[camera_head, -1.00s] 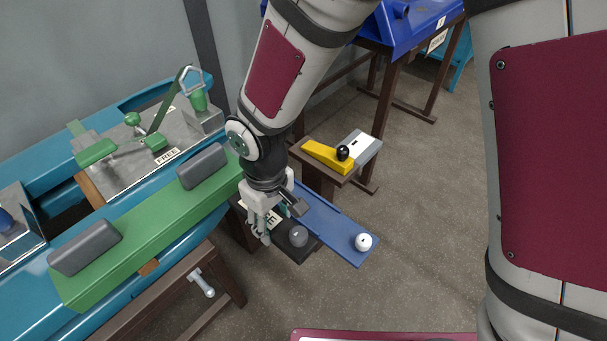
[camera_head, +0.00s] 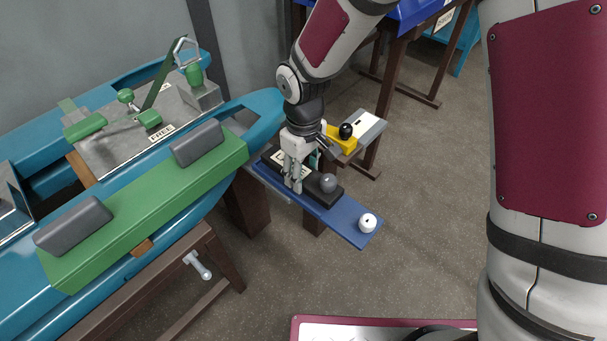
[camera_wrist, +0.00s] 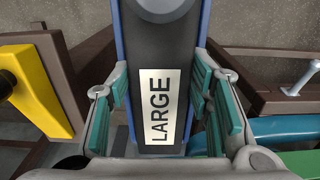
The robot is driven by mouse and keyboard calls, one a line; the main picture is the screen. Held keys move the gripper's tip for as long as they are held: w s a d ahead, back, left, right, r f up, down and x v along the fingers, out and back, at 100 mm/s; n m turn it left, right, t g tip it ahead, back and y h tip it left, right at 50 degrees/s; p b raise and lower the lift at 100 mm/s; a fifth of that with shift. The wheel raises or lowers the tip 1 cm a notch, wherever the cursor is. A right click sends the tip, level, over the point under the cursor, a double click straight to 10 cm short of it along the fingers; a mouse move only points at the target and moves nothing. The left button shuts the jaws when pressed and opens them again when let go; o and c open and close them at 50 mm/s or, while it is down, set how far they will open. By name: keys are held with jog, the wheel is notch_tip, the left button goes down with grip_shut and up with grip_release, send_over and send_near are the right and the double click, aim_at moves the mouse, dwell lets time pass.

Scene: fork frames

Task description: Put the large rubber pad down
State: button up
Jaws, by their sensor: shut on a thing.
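The large rubber pad (camera_head: 309,180) is a black block with a grey ball knob (camera_head: 328,182) and a white label. In the wrist view the label on the pad (camera_wrist: 152,50) reads LARGE. My gripper (camera_head: 293,184) is shut on the pad, with one finger on each long side (camera_wrist: 160,92). The pad lies lengthwise over a blue board (camera_head: 345,228) with a white knob (camera_head: 367,222) at its near end. Blue edges show along both sides of the pad. I cannot tell whether the pad touches the board.
A teal bench at left carries a green board (camera_head: 150,210) with two grey pads (camera_head: 197,143) and a metal plate (camera_head: 108,152) marked FREE. A yellow piece (camera_head: 341,141) with a black knob is close behind my gripper. The floor at right is open.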

aim_at(303, 174)
jog(key=shift+f, duration=0.1)
jog(key=shift+f, duration=0.4)
jog(key=shift+f+b, duration=0.15)
jog(key=shift+b, duration=0.15)
jog(key=o, duration=1.5)
notch_tip(303, 174, up, 13)
jog(key=p, duration=0.5)
